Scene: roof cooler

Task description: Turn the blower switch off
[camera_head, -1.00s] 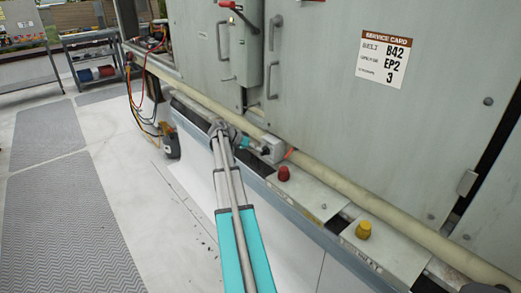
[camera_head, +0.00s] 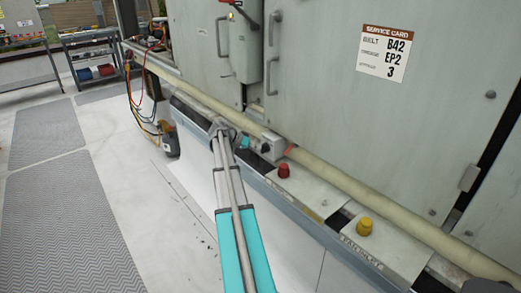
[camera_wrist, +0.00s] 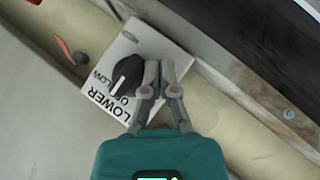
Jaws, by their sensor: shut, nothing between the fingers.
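The blower switch is a pale box (camera_wrist: 165,52) with a black knob (camera_wrist: 127,75) bearing a white pointer line. Printed letters for the blower, low and off show beside the knob, partly covered. In the wrist view my gripper (camera_wrist: 164,70) is shut and empty, its fingertips over the box just right of the knob, overlapping its edge. Whether they touch it, I cannot tell. In the head view the switch box (camera_head: 273,146) sits on the ledge below the cabinet, with its knob (camera_head: 265,147) facing left. My gripper (camera_head: 244,142) is just left of it.
A thick pale pipe (camera_head: 340,182) runs behind the box along the cabinet. A service card (camera_head: 384,54) is on the cabinet door. Open floor lies left.

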